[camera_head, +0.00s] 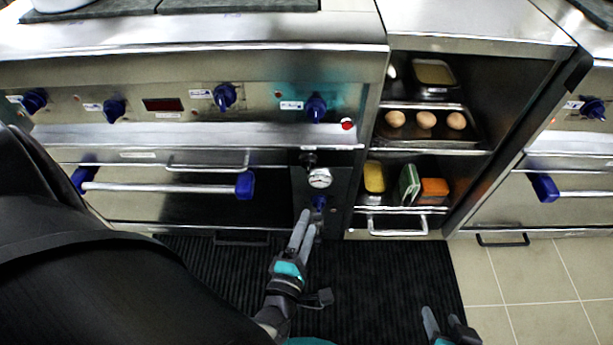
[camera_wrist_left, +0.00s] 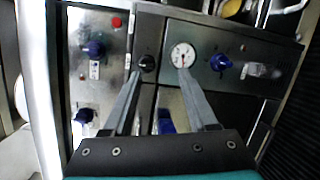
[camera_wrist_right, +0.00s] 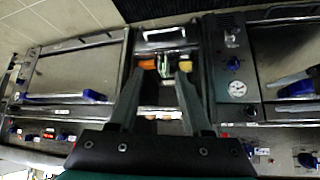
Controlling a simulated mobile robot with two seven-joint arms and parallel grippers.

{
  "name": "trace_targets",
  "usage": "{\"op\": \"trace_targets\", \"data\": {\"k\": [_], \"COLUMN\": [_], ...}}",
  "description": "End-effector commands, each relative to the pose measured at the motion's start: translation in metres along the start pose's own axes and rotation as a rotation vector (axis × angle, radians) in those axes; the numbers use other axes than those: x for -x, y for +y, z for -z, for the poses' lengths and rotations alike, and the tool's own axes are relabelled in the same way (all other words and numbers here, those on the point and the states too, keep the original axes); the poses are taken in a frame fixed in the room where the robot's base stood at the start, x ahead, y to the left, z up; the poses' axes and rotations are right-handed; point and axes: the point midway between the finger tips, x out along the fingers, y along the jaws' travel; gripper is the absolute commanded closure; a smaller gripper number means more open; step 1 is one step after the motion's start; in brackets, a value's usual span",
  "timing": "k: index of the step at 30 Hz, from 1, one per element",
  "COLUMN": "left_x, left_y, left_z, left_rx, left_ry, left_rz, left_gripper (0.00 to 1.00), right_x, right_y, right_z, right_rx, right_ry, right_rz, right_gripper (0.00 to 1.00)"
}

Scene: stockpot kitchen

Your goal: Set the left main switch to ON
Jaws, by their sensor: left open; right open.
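A dark control panel at the right end of the left range carries a black round knob (camera_head: 309,160), a round white gauge (camera_head: 320,178) and a blue knob (camera_head: 319,202). The labels are too small to tell which control is the left main switch or how it is set. My left gripper (camera_head: 307,219) is open and empty, close to the blue knob in the head view. In the left wrist view its fingers (camera_wrist_left: 160,77) appear below the black knob (camera_wrist_left: 147,63) and gauge (camera_wrist_left: 182,55), the blue knob (camera_wrist_left: 220,63) further right. My right gripper (camera_head: 445,318) is open and empty over the floor mat.
Several blue knobs and a red button (camera_head: 347,124) are on the front above. An oven handle (camera_head: 160,187) runs left of the panel. An open shelf to the right holds a tray of eggs (camera_head: 425,120) and food containers (camera_head: 434,189). A black mat (camera_head: 380,290) covers the floor in front.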

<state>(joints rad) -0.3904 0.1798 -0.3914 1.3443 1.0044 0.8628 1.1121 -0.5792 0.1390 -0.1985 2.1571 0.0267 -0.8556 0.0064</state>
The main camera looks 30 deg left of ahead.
Motion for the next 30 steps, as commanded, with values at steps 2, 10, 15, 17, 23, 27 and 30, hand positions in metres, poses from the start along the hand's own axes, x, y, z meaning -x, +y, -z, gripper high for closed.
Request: {"op": "trace_targets", "data": {"k": [2, 10, 15, 17, 23, 27, 30], "left_x": [0.0, 0.003, -0.009, -0.016, -0.043, -0.06, -0.072], "left_y": [0.003, 0.016, 0.018, 0.019, 0.021, 0.023, 0.025], "left_z": [0.006, 0.017, 0.019, 0.02, 0.024, 0.026, 0.028], "left_rx": [0.121, 0.322, 0.329, 0.328, 0.326, 0.326, 0.325], "left_ry": [0.044, 0.122, 0.124, 0.124, 0.122, 0.123, 0.122], "left_rz": [-0.05, -0.13, -0.135, -0.135, -0.135, -0.134, -0.134], "left_gripper": [0.42, 0.42, 0.42, 0.42, 0.42, 0.42, 0.42], "right_x": [0.009, 0.033, 0.031, 0.029, 0.024, 0.023, 0.023], "right_y": [-0.004, -0.009, -0.013, -0.016, -0.027, -0.034, -0.039], "right_z": [0.01, 0.03, 0.034, 0.035, 0.043, 0.048, 0.052], "right_rx": [-0.002, -0.005, -0.006, -0.007, -0.014, -0.022, -0.028], "right_ry": [0.033, 0.084, 0.125, 0.151, 0.257, 0.331, 0.385], "right_rz": [0.008, 0.019, 0.032, 0.039, 0.069, 0.089, 0.103], "right_gripper": [0.51, 0.51, 0.51, 0.51, 0.51, 0.51, 0.51]}}
